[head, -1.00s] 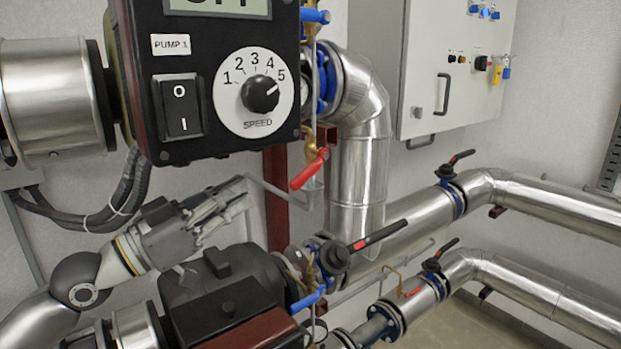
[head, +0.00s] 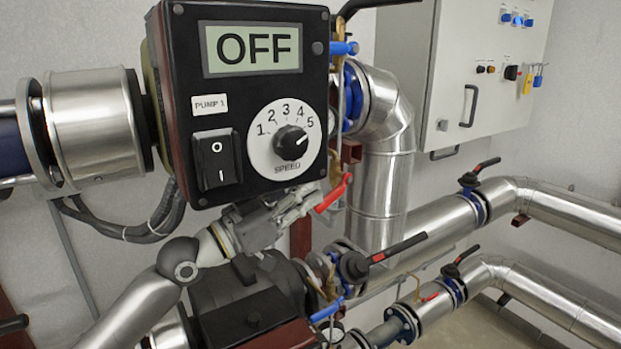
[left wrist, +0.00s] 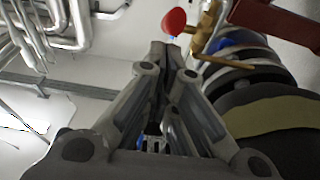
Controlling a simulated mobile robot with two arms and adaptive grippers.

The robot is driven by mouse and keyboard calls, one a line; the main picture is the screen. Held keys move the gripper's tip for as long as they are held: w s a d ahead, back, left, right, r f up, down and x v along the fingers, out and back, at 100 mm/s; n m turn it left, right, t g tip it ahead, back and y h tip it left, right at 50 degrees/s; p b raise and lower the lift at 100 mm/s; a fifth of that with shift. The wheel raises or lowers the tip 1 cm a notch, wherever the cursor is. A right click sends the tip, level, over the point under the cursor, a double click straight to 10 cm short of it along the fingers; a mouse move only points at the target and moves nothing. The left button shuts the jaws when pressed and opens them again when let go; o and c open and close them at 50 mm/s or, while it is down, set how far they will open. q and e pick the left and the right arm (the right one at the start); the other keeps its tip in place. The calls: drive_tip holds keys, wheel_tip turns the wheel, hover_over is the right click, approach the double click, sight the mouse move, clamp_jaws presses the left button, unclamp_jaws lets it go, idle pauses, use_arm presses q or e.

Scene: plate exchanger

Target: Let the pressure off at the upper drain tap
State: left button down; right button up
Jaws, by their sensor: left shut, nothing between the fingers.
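The upper drain tap's red lever (head: 333,193) slants up to the right, just right of the pump control box's lower corner. In the left wrist view, its rounded red end (left wrist: 174,21) shows beyond my fingertips, with a brass body (left wrist: 209,28) beside it. My left gripper (head: 314,196) is under the box, with its fingertips close to the lever's lower end; whether they touch is unclear. In the left wrist view, my left gripper (left wrist: 166,50) is shut and empty, with the red end just ahead. My right gripper is not in view.
The pump control box (head: 245,105) reads OFF and hangs close above my left gripper. The black pump (head: 245,300) lies below it. A blue-handled tap (head: 343,48) is above the red lever, and another blue lever (head: 327,309) is lower down. Steel pipes (head: 385,180) stand to the right.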

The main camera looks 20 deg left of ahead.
use_arm(q)
drive_tip(key=shift+w+d+r, duration=0.1)
drive_tip(key=shift+w+d, duration=0.2)
